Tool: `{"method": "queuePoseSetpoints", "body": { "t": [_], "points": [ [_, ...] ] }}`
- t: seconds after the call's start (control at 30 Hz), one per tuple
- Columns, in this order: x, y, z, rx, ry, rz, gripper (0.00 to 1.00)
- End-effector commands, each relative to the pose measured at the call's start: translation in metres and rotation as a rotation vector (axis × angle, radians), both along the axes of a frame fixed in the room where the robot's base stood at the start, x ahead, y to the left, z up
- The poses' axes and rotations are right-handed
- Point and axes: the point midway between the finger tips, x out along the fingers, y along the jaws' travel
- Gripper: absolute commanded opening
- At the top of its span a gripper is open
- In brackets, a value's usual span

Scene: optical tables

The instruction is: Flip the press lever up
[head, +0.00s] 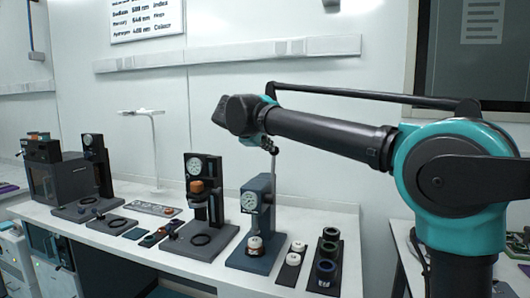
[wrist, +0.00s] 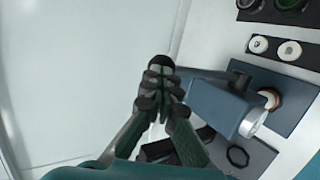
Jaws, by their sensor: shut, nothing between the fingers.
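A blue-grey press (head: 262,205) with a round dial stands on the white table, below my arm's end; it also shows right of my gripper in the wrist view (wrist: 217,104). A thin lever rod (head: 274,167) stands nearly upright at the right of the press column. Its top is close to my gripper (head: 268,145). In the wrist view my gripper (wrist: 160,66) is shut, with its fingertips beside the press's upper end. Whether they touch the lever is hidden. A white round piece (head: 255,243) sits under the press head.
A similar dark press (head: 198,190) with an orange part stands to the left. Right of the blue-grey press are a plate with white discs (head: 292,262) and a black holder with rings (head: 326,262). The wall is close behind the table.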

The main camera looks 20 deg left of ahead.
Motion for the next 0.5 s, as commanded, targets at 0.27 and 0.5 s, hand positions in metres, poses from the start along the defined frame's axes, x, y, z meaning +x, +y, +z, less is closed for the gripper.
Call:
{"method": "queuePoseSetpoints", "body": {
  "t": [0.27, 0.5],
  "points": [
    [0.02, -0.001, -0.001, -0.001, -0.004, 0.0, 0.0],
    [0.025, -0.002, -0.001, -0.001, -0.006, 0.0, 0.0]
  ]
}}
